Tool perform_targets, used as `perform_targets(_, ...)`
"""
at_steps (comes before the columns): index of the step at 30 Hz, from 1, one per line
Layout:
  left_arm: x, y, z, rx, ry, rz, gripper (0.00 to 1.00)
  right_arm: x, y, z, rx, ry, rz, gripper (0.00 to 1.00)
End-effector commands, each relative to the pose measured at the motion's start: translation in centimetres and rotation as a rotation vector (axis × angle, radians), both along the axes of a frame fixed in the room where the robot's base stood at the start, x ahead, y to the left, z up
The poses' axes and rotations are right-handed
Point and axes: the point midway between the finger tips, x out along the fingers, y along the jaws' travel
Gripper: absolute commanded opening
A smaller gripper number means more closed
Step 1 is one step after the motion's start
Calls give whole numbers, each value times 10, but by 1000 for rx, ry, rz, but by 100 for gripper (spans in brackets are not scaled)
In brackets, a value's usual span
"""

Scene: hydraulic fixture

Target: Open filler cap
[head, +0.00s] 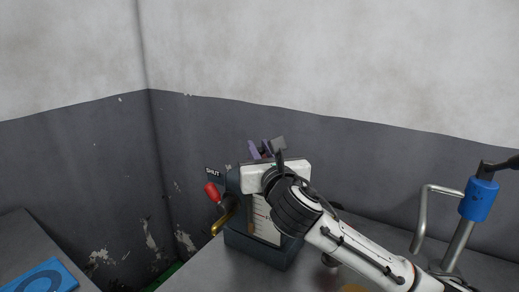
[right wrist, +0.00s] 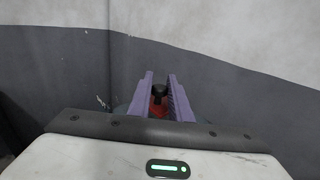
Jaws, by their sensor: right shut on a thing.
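My right gripper (head: 260,149) reaches over the dark fixture box (head: 262,250) from the right, its purple fingers at the top of the box. In the right wrist view, the fingers (right wrist: 162,97) stand on either side of a red cap with a black knob (right wrist: 159,92), which I take to be the filler cap. The gripper is shut on it. The cap is hidden behind my gripper and wrist in the head view. My left gripper is not in view.
The box has a white gauge strip (head: 262,222), a red-handled lever (head: 212,192), a SHUT label (head: 213,172) and a brass spout (head: 223,217). A blue-collared metal post (head: 478,198) stands at right. A wall is close behind. A blue item (head: 45,279) lies at left.

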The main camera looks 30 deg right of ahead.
Motion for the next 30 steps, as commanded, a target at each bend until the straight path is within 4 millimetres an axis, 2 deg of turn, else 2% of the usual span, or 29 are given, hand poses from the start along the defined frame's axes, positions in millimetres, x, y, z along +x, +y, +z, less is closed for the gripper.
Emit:
perform_targets(11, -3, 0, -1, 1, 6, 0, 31, 3, -5, 9, 136, 77, -1, 0)
perform_targets(30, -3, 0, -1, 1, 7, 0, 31, 18, -32, 26, 650, 378, -5, 0)
